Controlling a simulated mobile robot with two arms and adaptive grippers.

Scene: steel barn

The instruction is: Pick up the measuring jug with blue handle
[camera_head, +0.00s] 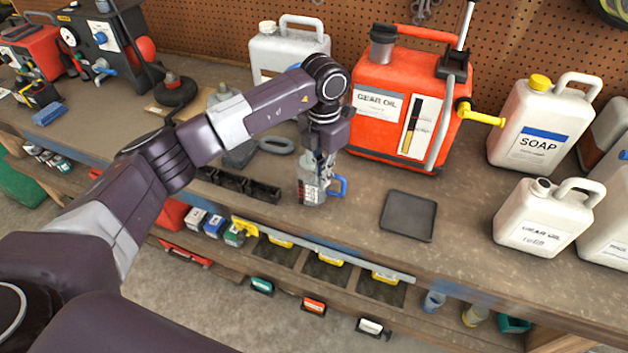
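The measuring jug (312,192) is small and clear with dark markings, and it stands upright on the workbench. Its blue handle (339,187) points right. My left arm comes in from the left, and my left gripper (318,168) points straight down at the top of the jug. The gripper overlaps the jug's upper part and hides its rim. Whether the fingers are closed on the jug or only around it is too small to tell. My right gripper is not in view.
A red gear oil dispenser (385,88) stands behind the jug, with a white canister (285,53) to its left. A black tray (408,216) lies to the right. Black bins (232,182) sit left of the jug. White soap (538,130) and gear oil (541,222) jugs stand at right.

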